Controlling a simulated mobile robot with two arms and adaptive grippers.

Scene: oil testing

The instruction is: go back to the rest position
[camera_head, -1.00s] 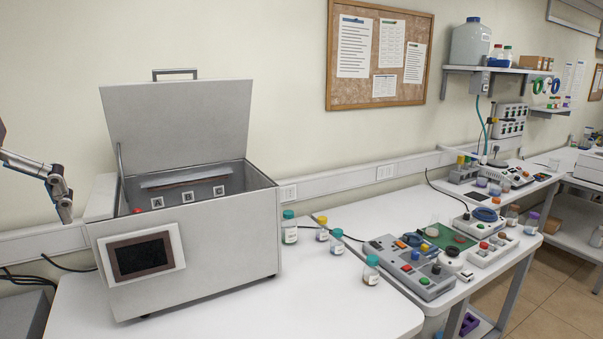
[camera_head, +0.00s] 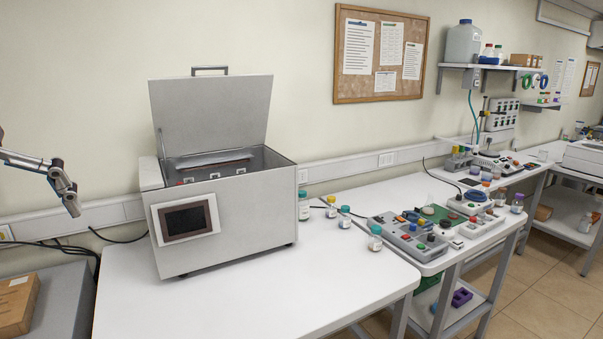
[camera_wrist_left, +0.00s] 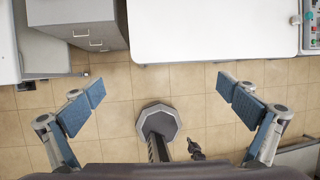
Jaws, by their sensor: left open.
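My left gripper (camera_head: 68,187) hangs at the left edge in the head view, clear of the tables. In the left wrist view its fingers (camera_wrist_left: 160,100) are spread wide and empty above the tiled floor. The grey metal box (camera_head: 225,228) with its lid (camera_head: 210,112) raised stands on the white table (camera_head: 330,285), to the right of my left gripper. My right gripper is in neither view.
Several small bottles (camera_head: 304,207) stand right of the box. Grey control panels (camera_head: 410,238) sit on the table beyond. A cardboard box (camera_head: 18,302) lies on a grey surface at the lower left. The wrist view shows a drawer cabinet (camera_wrist_left: 85,32).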

